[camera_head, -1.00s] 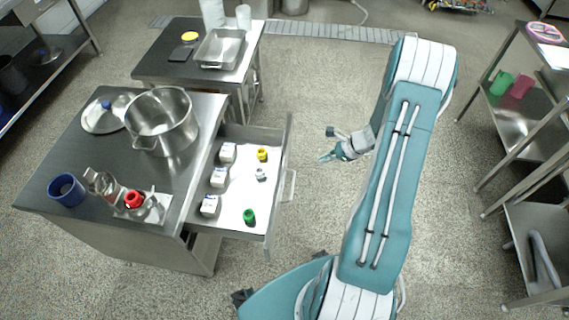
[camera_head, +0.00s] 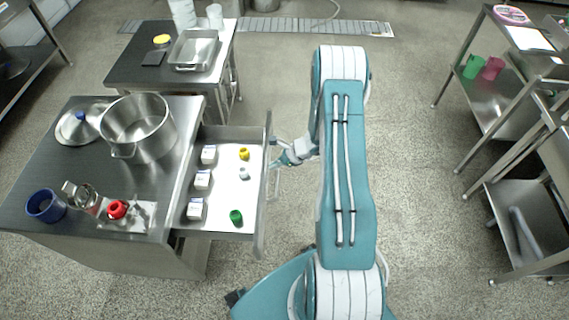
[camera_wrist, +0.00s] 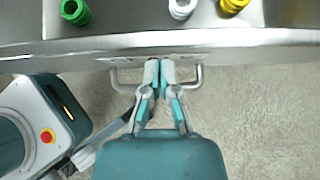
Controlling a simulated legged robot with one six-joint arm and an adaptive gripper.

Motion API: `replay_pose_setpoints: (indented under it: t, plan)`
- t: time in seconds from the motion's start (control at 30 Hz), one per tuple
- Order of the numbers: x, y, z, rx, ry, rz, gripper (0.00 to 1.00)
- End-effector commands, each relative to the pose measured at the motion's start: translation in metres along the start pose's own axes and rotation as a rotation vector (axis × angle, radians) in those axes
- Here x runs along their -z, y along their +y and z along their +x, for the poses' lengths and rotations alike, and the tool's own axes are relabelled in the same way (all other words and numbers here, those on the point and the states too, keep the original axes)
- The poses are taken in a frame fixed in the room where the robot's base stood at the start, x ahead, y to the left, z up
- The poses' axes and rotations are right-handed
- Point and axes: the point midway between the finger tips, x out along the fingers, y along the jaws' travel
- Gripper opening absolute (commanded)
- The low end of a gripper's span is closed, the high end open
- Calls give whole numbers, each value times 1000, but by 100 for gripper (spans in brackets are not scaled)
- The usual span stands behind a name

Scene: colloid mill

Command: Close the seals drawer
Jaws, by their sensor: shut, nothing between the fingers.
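The seals drawer (camera_head: 222,214) is pulled out from the right side of the steel table, with small white boxes, a yellow part (camera_head: 244,154), a pale part (camera_head: 244,173) and a green part (camera_head: 236,216) inside. Its front panel (camera_wrist: 230,42) and bar handle (camera_wrist: 200,78) show in the wrist view. My gripper (camera_head: 274,152) is at the outer side of the drawer front. In the wrist view my gripper (camera_wrist: 160,64) is shut and empty, its fingertips at the front panel between the ends of the handle. I cannot tell whether they touch the panel.
The table (camera_head: 50,175) carries a large pot (camera_head: 137,128), a lid (camera_head: 77,126), a blue cup (camera_head: 45,206) and a red part (camera_head: 117,209). A second table with a tray (camera_head: 192,50) stands behind. Shelving (camera_head: 500,100) is at the right.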

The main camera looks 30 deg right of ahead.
Motion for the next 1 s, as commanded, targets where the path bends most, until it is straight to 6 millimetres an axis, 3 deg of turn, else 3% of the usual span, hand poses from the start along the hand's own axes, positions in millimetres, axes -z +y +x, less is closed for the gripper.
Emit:
replay_pose_setpoints:
  t: [0.57,0.77,1.0]
  plan:
    - [-8,0,8,-2,0,-2,0]
    - [-28,1,28,-4,0,-4,0]
    - [-71,2,71,-5,-1,-6,0]
